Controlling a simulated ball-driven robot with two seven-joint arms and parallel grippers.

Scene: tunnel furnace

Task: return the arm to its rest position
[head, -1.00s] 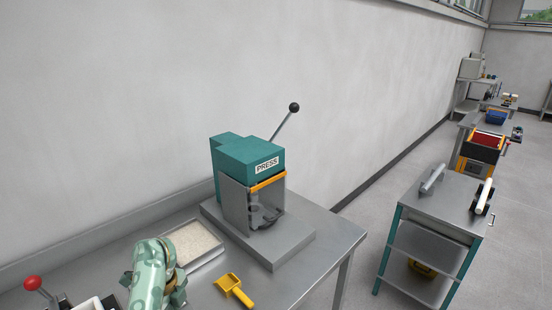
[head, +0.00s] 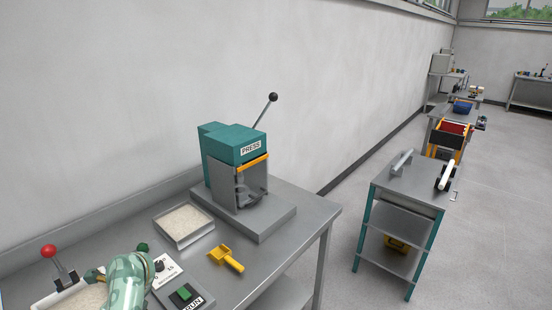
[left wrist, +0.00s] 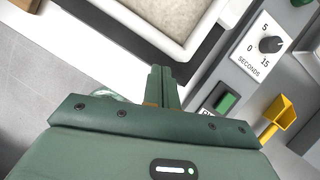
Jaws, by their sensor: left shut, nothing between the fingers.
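My left arm (head: 125,282) is at the bottom left of the head view, over the steel bench. It partly hides the control panel and a white-rimmed tray there. In the left wrist view my left gripper (left wrist: 160,72) has its two dark green fingers shut together with nothing between them. The fingertips appear beside the white-rimmed tray of pale powder (left wrist: 180,12), with the dial panel (left wrist: 258,45) to the right. I cannot tell their exact height. My right arm is not in view.
On the bench (head: 285,238) stand the teal press (head: 232,146), a grey powder tray (head: 184,224), a yellow scoop (head: 226,258) and a red-knobbed lever (head: 49,251). A green RUN button (head: 184,293) sits near my arm. A grey cart (head: 415,185) stands apart at right.

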